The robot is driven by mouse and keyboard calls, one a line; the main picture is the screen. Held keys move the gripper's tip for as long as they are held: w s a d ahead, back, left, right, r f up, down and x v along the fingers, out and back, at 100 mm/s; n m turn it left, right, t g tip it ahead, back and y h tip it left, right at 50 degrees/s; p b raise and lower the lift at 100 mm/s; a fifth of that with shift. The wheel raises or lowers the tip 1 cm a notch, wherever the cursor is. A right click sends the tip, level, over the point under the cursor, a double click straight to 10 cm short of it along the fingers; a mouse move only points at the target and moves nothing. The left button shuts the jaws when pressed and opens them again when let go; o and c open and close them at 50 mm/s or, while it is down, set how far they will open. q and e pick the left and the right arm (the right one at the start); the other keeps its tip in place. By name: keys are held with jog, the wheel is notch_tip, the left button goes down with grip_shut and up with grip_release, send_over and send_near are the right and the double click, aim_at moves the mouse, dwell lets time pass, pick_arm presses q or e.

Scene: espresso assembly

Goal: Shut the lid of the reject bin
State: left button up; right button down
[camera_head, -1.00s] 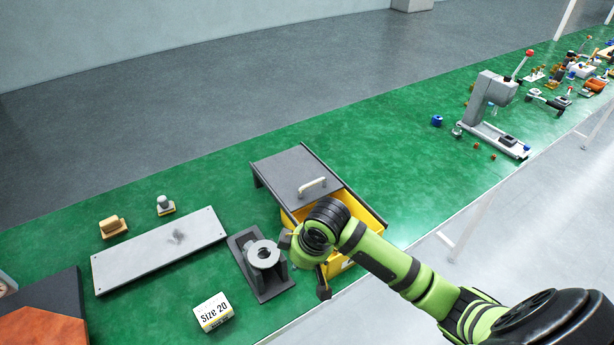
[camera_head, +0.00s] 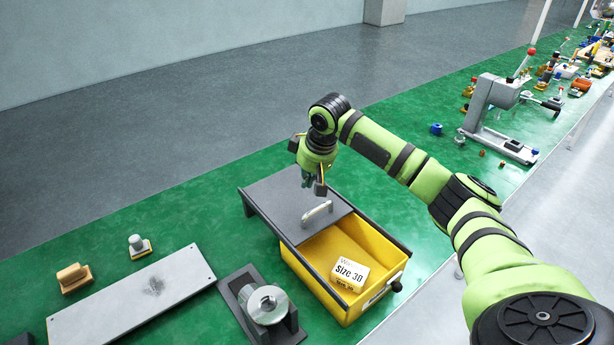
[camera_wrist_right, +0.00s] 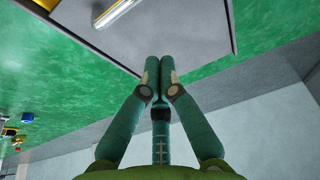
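The reject bin (camera_head: 384,263) is a yellow tray in a dark frame on the green bench. Its flat grey lid (camera_head: 275,205) covers the rear part; the front is open. A pale bar handle (camera_head: 317,213) stands near the lid's front edge. A box marked Size 30 (camera_head: 350,274) lies inside the bin. My right gripper (camera_head: 308,184) is above the lid, behind the handle, and holds nothing. In the wrist view its fingertips (camera_wrist_right: 159,62) are together near the lid's edge, apart from the handle (camera_wrist_right: 114,13). My left gripper is not in view.
A grey fixture with a round metal part (camera_head: 266,304) stands left of the bin. A grey plate (camera_head: 135,300) and small parts lie farther left. A grey press (camera_head: 488,105) stands to the right.

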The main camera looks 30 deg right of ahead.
aim_at(307, 211)
jog(key=shift+x, duration=1.1)
jog(key=x, duration=0.3)
jog(key=shift+w+f+p, duration=0.2)
jog(key=shift+w+p, duration=0.15)
jog(key=shift+w, duration=0.05)
jog(key=shift+w+f, duration=0.15)
jog(key=shift+f, duration=0.45)
jog(key=s+p, duration=0.2)
jog(key=shift+s+d+r, duration=0.15)
jog(key=shift+s+r, duration=0.1)
jog(key=shift+r, duration=0.05)
jog(key=shift+s+r, duration=0.1)
jog(key=shift+s, duration=0.25)
jog(key=shift+s+p, duration=0.3)
jog(key=shift+s, duration=0.1)
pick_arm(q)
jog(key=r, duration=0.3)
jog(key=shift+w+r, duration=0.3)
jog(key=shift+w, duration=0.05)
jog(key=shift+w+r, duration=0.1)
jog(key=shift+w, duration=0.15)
